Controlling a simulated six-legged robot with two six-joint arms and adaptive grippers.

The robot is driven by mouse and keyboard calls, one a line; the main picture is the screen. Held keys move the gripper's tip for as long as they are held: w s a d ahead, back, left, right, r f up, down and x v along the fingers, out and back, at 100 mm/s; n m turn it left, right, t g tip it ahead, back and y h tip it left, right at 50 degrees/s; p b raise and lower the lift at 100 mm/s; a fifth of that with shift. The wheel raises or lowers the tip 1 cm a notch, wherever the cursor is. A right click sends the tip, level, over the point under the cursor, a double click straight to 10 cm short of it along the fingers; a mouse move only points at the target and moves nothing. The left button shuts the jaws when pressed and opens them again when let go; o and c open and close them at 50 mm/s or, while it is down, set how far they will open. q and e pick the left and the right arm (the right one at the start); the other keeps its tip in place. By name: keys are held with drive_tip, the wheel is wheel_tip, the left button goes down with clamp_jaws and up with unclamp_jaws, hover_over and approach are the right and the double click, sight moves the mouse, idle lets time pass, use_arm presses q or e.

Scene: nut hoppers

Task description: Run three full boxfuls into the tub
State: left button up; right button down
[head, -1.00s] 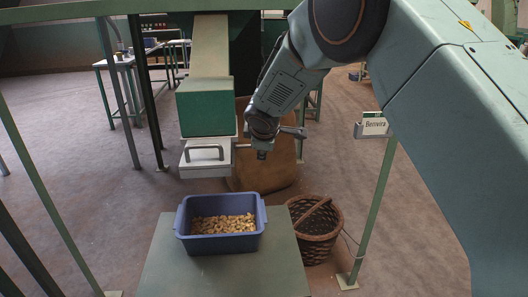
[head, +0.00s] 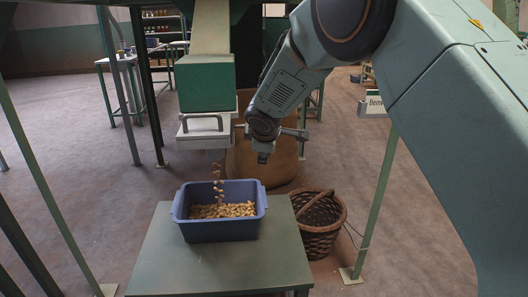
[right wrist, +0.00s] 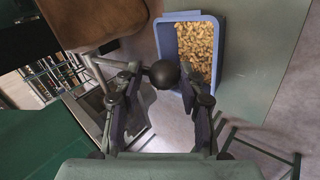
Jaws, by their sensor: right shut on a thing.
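The blue tub (head: 219,230) stands on a green table and holds a layer of pale nuts (head: 236,210); it also shows in the right wrist view (right wrist: 168,42). A pale metal box (head: 203,137) with a grey handle is directly under the green hopper block (head: 205,83). A thin stream of nuts (head: 218,186) falls from below the box into the tub. In the right wrist view, my right gripper (right wrist: 162,76) is shut on a dark round knob (right wrist: 163,72). In the head view its fingers are mostly hidden behind my wrist. My left gripper is out of view.
A wicker basket (head: 319,240) stands on the floor right of the green table (head: 160,262). A large brown sack (head: 282,165) is behind my right wrist.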

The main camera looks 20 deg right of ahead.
drive_tip(key=shift+s+f, duration=0.25)
drive_tip(key=shift+f, duration=0.55)
drive_tip(key=c, duration=1.2)
unclamp_jaws()
drive_tip(key=shift+o, duration=1)
drive_tip(key=shift+w+d+f, duration=0.15)
drive_tip(key=shift+w+f, duration=0.3)
drive_tip(key=shift+w, duration=0.05)
drive_tip(key=shift+s+r, duration=0.2)
drive_tip(key=shift+s, duration=0.05)
drive_tip(key=v, duration=1.2)
drive_tip(key=shift+w+r, duration=0.25)
drive_tip(key=shift+r, duration=0.15)
